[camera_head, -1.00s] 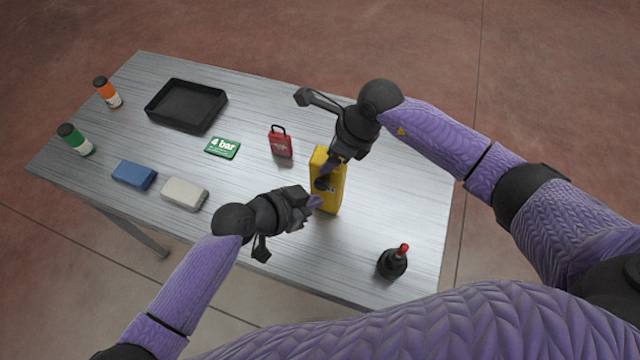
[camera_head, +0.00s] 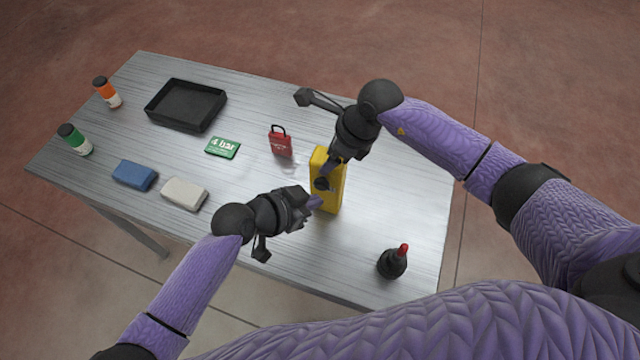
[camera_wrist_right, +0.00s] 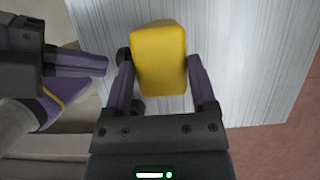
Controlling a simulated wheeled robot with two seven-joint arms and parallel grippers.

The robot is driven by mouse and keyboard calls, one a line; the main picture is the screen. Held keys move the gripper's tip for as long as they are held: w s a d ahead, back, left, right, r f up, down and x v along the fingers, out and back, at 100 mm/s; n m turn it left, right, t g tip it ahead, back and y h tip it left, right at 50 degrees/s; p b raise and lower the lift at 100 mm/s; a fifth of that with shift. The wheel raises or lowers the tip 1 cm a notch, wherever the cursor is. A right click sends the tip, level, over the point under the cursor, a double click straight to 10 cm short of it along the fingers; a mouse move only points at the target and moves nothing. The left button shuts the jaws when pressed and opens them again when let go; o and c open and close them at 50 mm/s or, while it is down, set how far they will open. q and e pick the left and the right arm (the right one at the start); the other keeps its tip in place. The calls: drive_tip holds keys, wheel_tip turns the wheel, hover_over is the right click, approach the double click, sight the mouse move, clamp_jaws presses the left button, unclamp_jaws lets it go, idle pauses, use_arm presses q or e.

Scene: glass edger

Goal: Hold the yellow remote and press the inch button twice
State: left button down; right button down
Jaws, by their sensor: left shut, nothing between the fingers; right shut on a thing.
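The yellow remote (camera_head: 328,195) is over the right part of the table in the head view. My right gripper (camera_head: 327,172) is shut on it, with the fingers on its two sides; the right wrist view also shows the yellow remote (camera_wrist_right: 160,58) between the fingers of my right gripper (camera_wrist_right: 164,80). My left gripper (camera_head: 316,202) is shut and empty, its fingertips close to the left side of the remote. I cannot tell whether they touch it. The inch button cannot be made out.
On the metal table (camera_head: 270,225) are a red padlock-shaped tag (camera_head: 281,147), a green "4 bar" card (camera_head: 222,148), a black tray (camera_head: 164,121), a blue block (camera_head: 134,174), a white block (camera_head: 184,193) and two bottles (camera_head: 75,140). A black red-topped object (camera_head: 392,264) stands near the front right.

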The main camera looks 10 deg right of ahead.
use_arm(q)
drive_tip(key=shift+w, duration=0.1)
idle(0.3)
drive_tip(key=shift+w+d, duration=0.25)
drive_tip(key=shift+w+d, duration=0.3)
drive_tip(key=shift+w, duration=0.15)
idle(0.8)
drive_tip(key=shift+s, duration=0.1)
drive_tip(key=shift+s+a, duration=0.6)
drive_tip(key=shift+s, duration=0.15)
drive_tip(key=s+a, duration=0.1)
drive_tip(key=s, duration=0.1)
drive_tip(key=s+a, duration=0.1)
drive_tip(key=s, duration=0.1)
drive_tip(key=shift+a, duration=0.4)
idle(1.8)
